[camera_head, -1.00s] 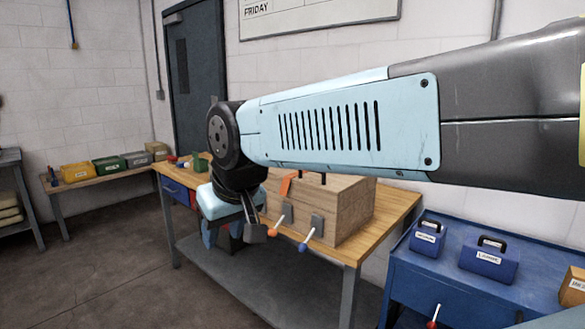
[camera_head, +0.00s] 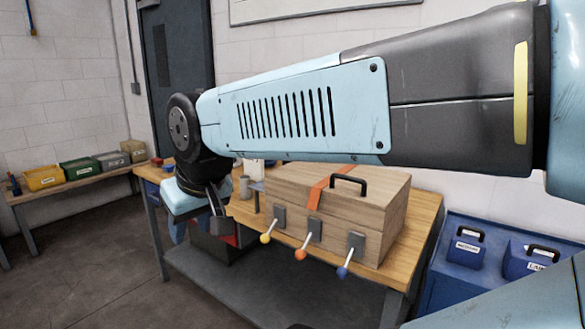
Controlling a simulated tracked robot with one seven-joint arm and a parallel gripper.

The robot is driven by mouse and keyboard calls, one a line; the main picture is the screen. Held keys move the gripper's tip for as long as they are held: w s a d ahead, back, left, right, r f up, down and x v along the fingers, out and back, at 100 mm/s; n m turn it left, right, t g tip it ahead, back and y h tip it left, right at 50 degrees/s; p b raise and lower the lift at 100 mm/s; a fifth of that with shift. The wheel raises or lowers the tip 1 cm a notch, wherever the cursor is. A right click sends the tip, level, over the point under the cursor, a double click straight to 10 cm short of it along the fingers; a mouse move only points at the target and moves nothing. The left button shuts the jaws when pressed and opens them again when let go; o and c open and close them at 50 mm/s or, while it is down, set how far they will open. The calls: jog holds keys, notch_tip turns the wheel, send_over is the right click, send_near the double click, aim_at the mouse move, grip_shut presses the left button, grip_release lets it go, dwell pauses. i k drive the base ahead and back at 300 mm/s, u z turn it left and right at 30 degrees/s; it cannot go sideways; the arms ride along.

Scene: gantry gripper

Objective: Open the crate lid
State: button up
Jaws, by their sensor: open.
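The wooden crate (camera_head: 385,222) stands on the workbench, right of my gripper. Its lid (camera_head: 290,183) is closed, with a black handle (camera_head: 350,181) on top and an orange strap (camera_head: 317,192) across it. Three levers are on the crate's front: one with a yellow knob (camera_head: 266,238), one with an orange knob (camera_head: 300,254) and one with a blue knob (camera_head: 342,272). My gripper (camera_head: 220,226) hangs at the bench's front left, apart from the crate. It is open, with nothing seen between its fingers. My arm crosses above the crate.
The wooden workbench (camera_head: 424,232) has a lower grey shelf (camera_head: 260,295). A blue table (camera_head: 440,283) with blue toolboxes (camera_head: 466,246) is at right. A side bench at left holds coloured bins (camera_head: 80,168). The floor at front left is clear.

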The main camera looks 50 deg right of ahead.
aim_at(370, 196)
jog(key=i, duration=1.5)
jog(key=z, duration=2.65)
jog(key=k, duration=0.9)
jog(key=z, duration=0.25)
jog(key=i, duration=0.3)
jog(key=u, duration=0.05)
